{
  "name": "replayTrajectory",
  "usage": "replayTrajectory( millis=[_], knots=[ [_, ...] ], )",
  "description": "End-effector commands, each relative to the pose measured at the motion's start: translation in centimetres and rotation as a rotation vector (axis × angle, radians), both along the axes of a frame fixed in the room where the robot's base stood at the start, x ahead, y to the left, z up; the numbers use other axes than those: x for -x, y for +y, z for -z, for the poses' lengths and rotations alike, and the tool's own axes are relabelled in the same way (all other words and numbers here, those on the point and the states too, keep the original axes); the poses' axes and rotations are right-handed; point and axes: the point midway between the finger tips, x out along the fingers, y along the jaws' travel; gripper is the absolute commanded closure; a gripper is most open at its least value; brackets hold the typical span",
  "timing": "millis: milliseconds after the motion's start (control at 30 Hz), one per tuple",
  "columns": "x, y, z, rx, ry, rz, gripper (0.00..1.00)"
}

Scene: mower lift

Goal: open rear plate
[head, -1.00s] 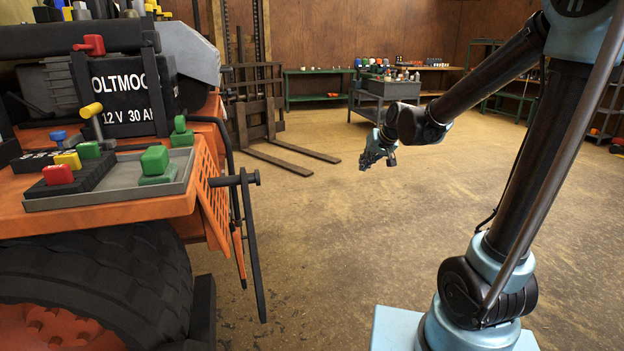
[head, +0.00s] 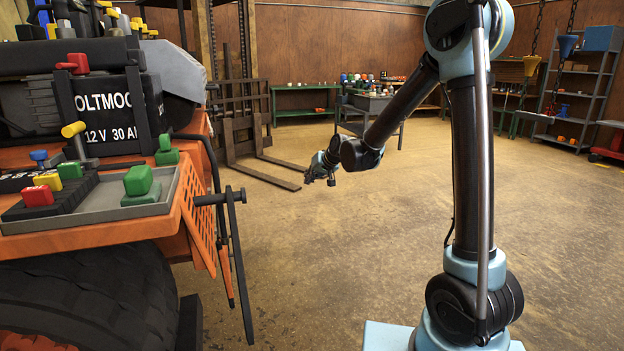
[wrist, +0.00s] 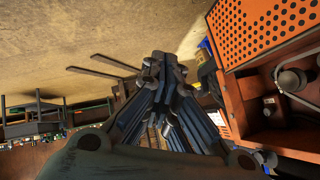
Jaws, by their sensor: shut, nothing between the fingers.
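The orange mower (head: 75,243) stands at the left in the head view. A perforated orange plate (head: 197,212) shows at its rear end, seen nearly edge-on, beside a black bar linkage (head: 234,262). The wrist view shows a perforated orange plate (wrist: 262,32) at the upper right, above an orange compartment (wrist: 245,100) with grey and dark parts inside. My gripper (head: 310,180) is in the air to the right of the mower, apart from it. It is shut and empty; its fingers (wrist: 163,62) point up the middle of the wrist view, left of the plate.
A grey tray (head: 105,205) with coloured blocks lies on the mower. A forklift mast (head: 235,110) with low forks (head: 262,172) stands behind. Benches (head: 305,102) and a shelf unit (head: 578,95) line the back. The floor between the mower and my base is clear.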

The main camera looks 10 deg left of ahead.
Motion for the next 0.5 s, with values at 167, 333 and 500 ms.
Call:
replayTrajectory(
  millis=[167, 333, 500],
  knots=[
    [-1.0, 1.4, 1.5, 0.000, 0.000, -0.002, 1.00],
    [-1.9, 2.6, 2.9, 0.001, 0.000, -0.002, 1.00],
    [-2.9, 3.8, 4.2, 0.001, 0.000, -0.001, 1.00]
  ],
)
